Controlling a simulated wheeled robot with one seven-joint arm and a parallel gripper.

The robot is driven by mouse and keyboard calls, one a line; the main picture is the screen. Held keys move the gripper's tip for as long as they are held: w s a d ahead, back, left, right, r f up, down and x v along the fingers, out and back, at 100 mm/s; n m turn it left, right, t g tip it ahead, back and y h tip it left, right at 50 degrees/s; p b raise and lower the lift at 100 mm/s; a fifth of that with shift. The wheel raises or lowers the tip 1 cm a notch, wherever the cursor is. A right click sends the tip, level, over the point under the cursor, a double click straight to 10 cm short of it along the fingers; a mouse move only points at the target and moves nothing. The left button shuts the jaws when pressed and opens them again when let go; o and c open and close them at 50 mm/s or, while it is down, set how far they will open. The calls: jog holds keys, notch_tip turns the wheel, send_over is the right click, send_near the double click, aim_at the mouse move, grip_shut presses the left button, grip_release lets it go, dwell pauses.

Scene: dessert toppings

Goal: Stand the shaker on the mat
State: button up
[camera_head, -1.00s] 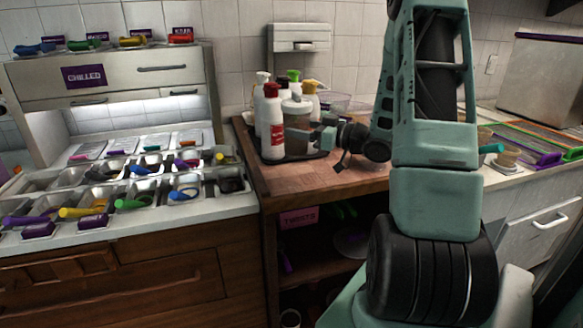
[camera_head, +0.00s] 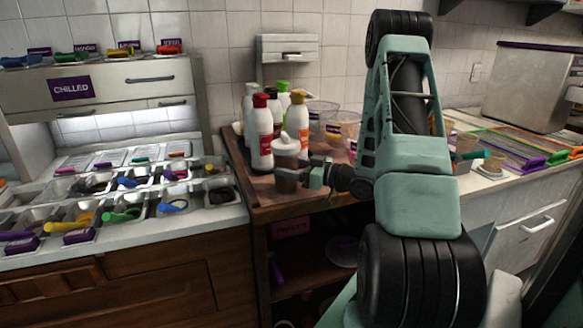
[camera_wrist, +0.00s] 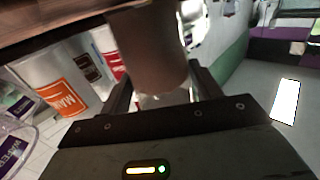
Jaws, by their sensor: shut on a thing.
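The shaker (camera_head: 286,158) is a clear jar with a pale lid and brown contents. It stands roughly upright between the fingers of my gripper (camera_head: 303,177), in front of the squeeze bottles near the wooden counter's front edge. My gripper is shut on it. In the wrist view the shaker (camera_wrist: 148,48) is a brown cylinder between the two dark fingers. I cannot tell whether its base touches the counter. I cannot clearly pick out the mat; colour-edged flat pieces (camera_head: 515,143) lie on the right counter.
Squeeze bottles (camera_head: 261,132) stand close behind the shaker. Clear tubs (camera_head: 322,113) stand further back. Small cups (camera_head: 494,162) stand on the right counter, beyond my arm. Topping pans with coloured handles (camera_head: 130,190) fill the left counter. Some wooden surface (camera_head: 285,203) is bare at the front.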

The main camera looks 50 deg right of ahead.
jog(key=o, duration=1.2)
jog(key=shift+f, duration=0.15)
jog(key=shift+r, duration=0.3)
jog(key=b+v, duration=0.1)
jog(key=v, duration=1.1)
jog(key=shift+b, duration=0.35)
